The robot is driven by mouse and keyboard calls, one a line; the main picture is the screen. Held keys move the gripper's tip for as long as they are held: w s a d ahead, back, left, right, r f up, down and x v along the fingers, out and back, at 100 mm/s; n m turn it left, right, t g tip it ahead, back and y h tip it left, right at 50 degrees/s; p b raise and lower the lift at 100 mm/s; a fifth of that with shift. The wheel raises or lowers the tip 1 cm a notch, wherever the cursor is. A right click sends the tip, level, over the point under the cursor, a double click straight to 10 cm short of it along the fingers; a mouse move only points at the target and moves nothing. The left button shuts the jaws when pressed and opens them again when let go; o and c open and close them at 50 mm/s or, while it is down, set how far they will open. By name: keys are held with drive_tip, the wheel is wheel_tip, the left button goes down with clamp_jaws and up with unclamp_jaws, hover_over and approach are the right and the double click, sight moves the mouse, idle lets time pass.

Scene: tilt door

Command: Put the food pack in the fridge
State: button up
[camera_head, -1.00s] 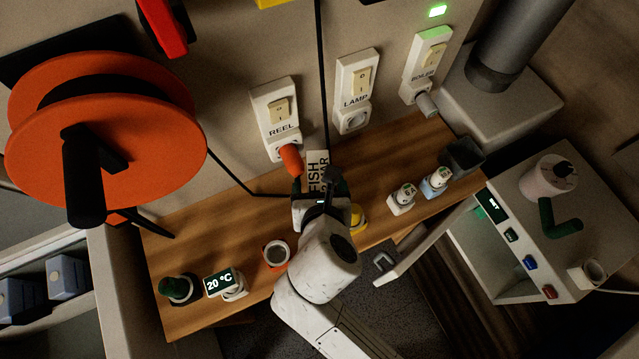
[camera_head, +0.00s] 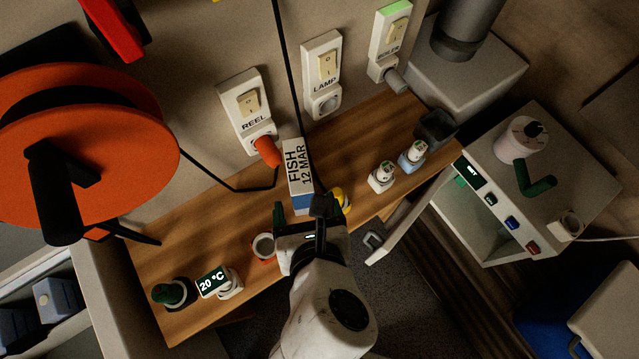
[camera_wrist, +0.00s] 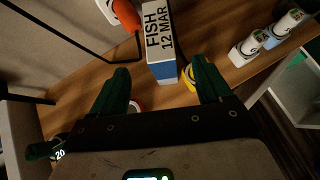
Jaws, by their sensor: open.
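The food pack (camera_head: 298,173) is an upright white box with a blue base, labelled "FISH 12 MAR". It stands on the wooden bench near the wall. In the wrist view the pack (camera_wrist: 158,42) is centred just beyond the fingers. My gripper (camera_head: 308,212) is open, with green fingers (camera_wrist: 160,72) spread on either side of the line to the pack, and holds nothing. A white cabinet (camera_head: 540,190) with a display and coloured buttons stands at right, its front compartment open. I cannot tell whether it is the fridge.
Beside the pack are an orange plug (camera_head: 266,152) and a yellow item (camera_head: 342,200). An orange-rimmed cup (camera_head: 264,246), temperature display (camera_head: 214,283) and two small white bottles stand along the bench. A large orange reel (camera_head: 80,150) is at left, and blue containers (camera_head: 58,298) sit lower left.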

drive_tip(key=shift+d, duration=0.1)
drive_tip(key=d+f+m+g+h, duration=0.2)
drive_tip(key=d+f+m+g, duration=0.15)
drive_tip(key=d+m, duration=0.65)
drive_tip(key=d+f+m+g+h, duration=0.2)
drive_tip(key=d+f+m, duration=0.3)
drive_tip(key=d+m, duration=0.4)
drive_tip(key=s+d+f+m+g, duration=0.2)
drive_tip(key=s+d+m, duration=0.3)
drive_tip(key=m, duration=0.5)
drive_tip(key=s+d+f+m+g+y, duration=0.1)
drive_tip(key=s+d+m, duration=0.4)
drive_tip(key=m, duration=0.5)
wheel_tip(320, 180, down, 3)
drive_tip(key=shift+d+r+g+y, duration=0.2)
drive_tip(key=shift+g+y, duration=0.1)
drive_tip(key=shift+g, duration=0.15)
drive_tip(key=shift+a, duration=0.1)
